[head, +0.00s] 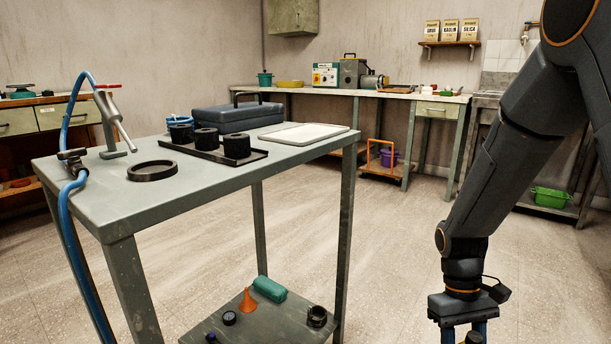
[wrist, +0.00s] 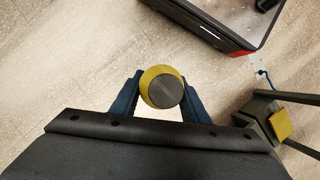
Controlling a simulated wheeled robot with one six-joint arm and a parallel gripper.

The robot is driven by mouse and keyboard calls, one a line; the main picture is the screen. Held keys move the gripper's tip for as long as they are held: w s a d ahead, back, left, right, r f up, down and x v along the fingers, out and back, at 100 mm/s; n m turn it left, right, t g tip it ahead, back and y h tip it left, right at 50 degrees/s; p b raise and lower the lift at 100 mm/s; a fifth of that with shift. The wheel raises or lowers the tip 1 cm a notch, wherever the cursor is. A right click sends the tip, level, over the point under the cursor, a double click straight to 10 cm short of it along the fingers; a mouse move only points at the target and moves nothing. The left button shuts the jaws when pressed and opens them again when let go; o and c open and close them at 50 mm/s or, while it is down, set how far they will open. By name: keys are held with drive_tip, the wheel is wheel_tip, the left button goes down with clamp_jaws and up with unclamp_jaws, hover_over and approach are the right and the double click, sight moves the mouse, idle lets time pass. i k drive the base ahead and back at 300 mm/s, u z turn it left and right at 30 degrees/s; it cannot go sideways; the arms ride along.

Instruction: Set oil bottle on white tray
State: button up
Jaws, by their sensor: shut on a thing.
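The oil bottle (wrist: 166,90) is seen end-on in the wrist view, a yellow body with a round dark cap. My gripper (wrist: 160,98) is shut on it, with a blue finger on each side. In the head view, my gripper (head: 464,336) hangs at the bottom right edge, with only the top of the bottle (head: 474,338) showing between the fingers. The white tray (head: 303,134) lies flat and empty at the far right of the grey table, well to the left of and beyond my gripper.
The table (head: 222,180) also holds a black tray with dark cylinders (head: 205,140), a black ring (head: 152,171), a blue-grey case (head: 228,116) and a hose stand (head: 112,120). Its lower shelf (head: 270,330) carries small items. Open floor (head: 400,250) lies between table and arm.

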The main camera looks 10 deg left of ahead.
sight(318, 130)
drive_tip(key=z, duration=0.4)
drive_tip(key=k, duration=0.6)
drive_tip(key=z, duration=0.75)
drive_tip(key=i, duration=1.85)
drive_tip(key=u, duration=1.5)
drive_tip(key=i, duration=0.75)
drive_tip(key=u, duration=0.85)
